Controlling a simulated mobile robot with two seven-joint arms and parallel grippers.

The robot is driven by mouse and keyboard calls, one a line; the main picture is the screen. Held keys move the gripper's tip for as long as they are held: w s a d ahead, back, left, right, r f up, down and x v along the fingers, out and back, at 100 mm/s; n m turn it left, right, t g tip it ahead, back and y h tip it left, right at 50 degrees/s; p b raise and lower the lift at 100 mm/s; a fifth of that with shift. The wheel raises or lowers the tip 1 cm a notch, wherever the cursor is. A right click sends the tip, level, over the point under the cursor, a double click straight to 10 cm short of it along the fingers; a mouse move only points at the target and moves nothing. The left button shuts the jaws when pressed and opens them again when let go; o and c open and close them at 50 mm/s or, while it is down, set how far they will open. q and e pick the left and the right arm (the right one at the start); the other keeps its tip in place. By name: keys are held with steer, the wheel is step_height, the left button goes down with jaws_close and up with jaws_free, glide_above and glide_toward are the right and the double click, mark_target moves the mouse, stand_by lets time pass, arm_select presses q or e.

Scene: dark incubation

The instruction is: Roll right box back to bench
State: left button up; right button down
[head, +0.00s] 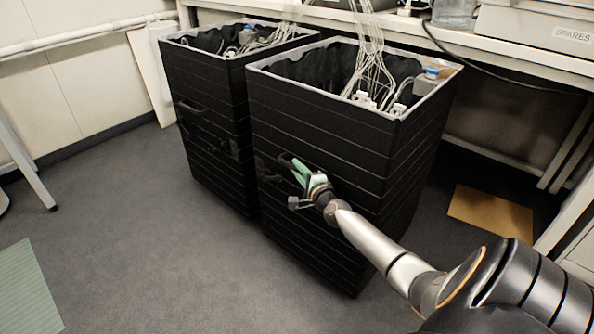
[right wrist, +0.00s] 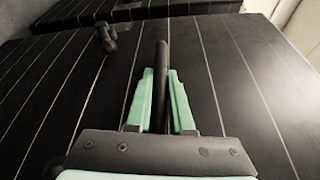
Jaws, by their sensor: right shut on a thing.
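The right box (head: 340,135) is a tall black fabric bin with pale seam lines and a light rim, standing upright on the floor with its top open. White cables and plugs run into it from above. My right gripper (head: 298,172) is at its front face, a little above mid-height. In the right wrist view, the gripper's green fingers (right wrist: 161,95) are shut on a black bar handle (right wrist: 162,62) of this box. My left gripper is out of view.
A similar left box (head: 205,110) stands close beside it. The bench (head: 490,48) runs behind, with a container marked SPARES (head: 535,27) on top. Brown cardboard (head: 490,212) lies on the floor at right. Open grey floor (head: 160,245) lies in front and left.

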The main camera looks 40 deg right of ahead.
steer(key=shift+d, duration=0.2)
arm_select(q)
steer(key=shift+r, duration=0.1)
arm_select(e)
steer(key=c, duration=0.8)
jaws_free()
steer(key=shift+a, duration=0.15)
steer(key=shift+s+a+r+p, duration=0.1)
steer(key=shift+s+a+p, duration=0.1)
steer(key=shift+s+p, duration=0.25)
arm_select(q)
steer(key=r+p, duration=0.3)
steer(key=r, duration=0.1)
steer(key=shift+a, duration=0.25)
arm_select(e)
steer(key=v, duration=1.1)
steer(key=shift+s, duration=0.35)
